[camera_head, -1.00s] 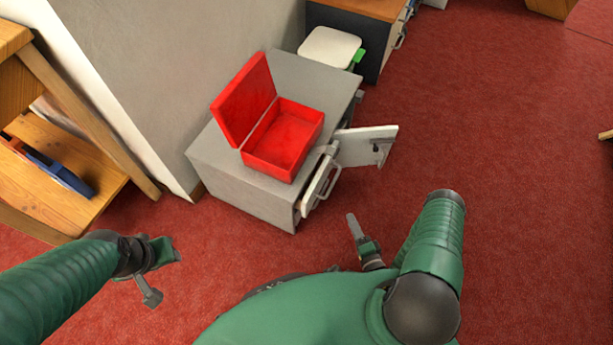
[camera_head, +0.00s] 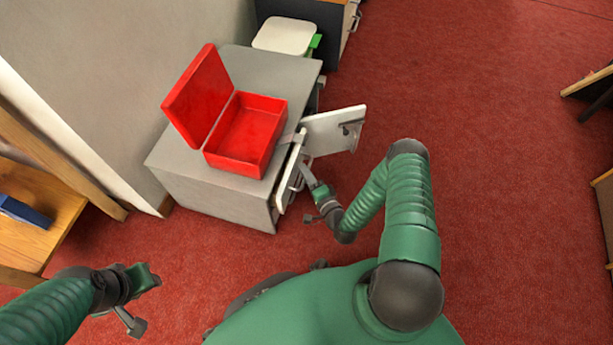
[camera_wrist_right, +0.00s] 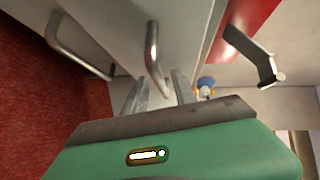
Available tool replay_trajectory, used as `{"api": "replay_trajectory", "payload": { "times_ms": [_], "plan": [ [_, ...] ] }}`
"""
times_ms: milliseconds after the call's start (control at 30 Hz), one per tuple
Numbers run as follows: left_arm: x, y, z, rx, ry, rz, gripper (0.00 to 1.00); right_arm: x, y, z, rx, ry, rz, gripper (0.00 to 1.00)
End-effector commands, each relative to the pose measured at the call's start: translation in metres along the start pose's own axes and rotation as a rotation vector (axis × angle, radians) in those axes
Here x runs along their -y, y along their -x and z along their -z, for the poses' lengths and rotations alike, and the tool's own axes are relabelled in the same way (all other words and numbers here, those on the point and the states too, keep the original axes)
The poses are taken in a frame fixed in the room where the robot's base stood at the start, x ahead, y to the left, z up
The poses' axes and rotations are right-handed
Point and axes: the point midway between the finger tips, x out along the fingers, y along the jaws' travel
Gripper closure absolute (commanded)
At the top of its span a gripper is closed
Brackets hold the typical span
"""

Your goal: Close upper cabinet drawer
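The grey cabinet (camera_head: 215,190) stands against the wall, left of centre in the head view. Its upper drawer (camera_head: 289,178) has a white front with a metal handle and sticks out a little from the cabinet. My right gripper (camera_head: 306,174) is at the drawer front, beside the handle. In the right wrist view its two fingers (camera_wrist_right: 160,90) stand apart, with a metal handle (camera_wrist_right: 152,58) right at their tips; contact cannot be told. My left gripper (camera_head: 136,322) hangs over the carpet at lower left, away from the cabinet; its finger opening is unclear.
An open red box (camera_head: 240,152) sits on the cabinet top. A white cabinet door (camera_head: 330,131) stands swung open just beyond my right gripper. A white-lidded bin (camera_head: 285,36) is behind the cabinet. A wooden shelf (camera_head: 45,250) is at left.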

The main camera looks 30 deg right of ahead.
Motion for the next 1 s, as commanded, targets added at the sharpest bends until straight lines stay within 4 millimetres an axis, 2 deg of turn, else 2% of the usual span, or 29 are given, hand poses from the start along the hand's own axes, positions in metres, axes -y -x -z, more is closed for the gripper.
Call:
{"api": "replay_trajectory", "payload": {
  "times_ms": [200,400,467,1000],
  "plan": [
    [0.0,0.0005,0.0002,0.0,0.0,0.0,0.64,0.0007,-0.0003,0.0002,0.0,0.0,0.0,0.69],
    [0.0,0.0005,0.0002,0.0,0.0,0.0,0.64,0.0005,-0.0001,0.0003,0.0,0.0,0.0,0.95],
    [0.0,0.0005,0.0002,0.0,0.0,0.0,0.64,0.0003,-0.0001,0.0003,0.0,0.0,0.0,1.0],
    [0.0,0.0002,0.0001,0.0,0.0,0.0,0.64,-0.0016,0.0004,0.0002,0.0,0.001,-0.005,1.0]
  ]
}}
